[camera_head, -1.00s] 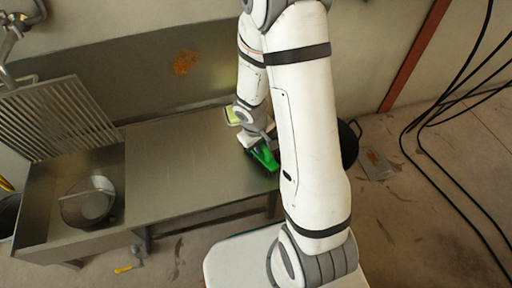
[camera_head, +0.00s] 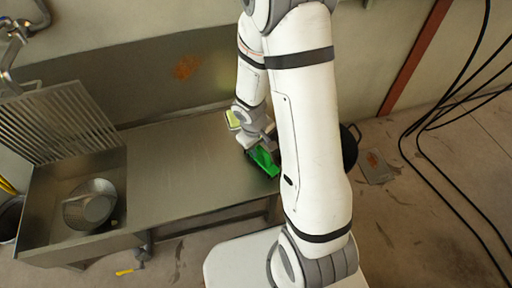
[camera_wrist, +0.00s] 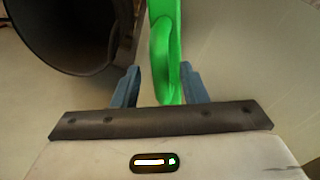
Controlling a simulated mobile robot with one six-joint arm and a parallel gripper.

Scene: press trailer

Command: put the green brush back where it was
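The green brush (camera_head: 264,162) is at the right end of the steel worktop (camera_head: 185,165), directly below my gripper (camera_head: 256,146). In the wrist view the green brush (camera_wrist: 165,50) runs upward from between the two blue-grey fingers of my gripper (camera_wrist: 161,84). A gap shows between the left finger and the handle; the right finger is close against it or touching. The fingers stand apart around the handle. The brush's far end is out of the wrist view. My arm hides part of the worktop's right edge.
A dark pot (camera_head: 349,148) stands right of the worktop, partly behind my arm; a large dark round opening (camera_wrist: 65,25) shows at upper left in the wrist view. A sink with a metal bowl (camera_head: 90,204) and a slatted rack (camera_head: 68,128) are at left. The worktop's middle is clear.

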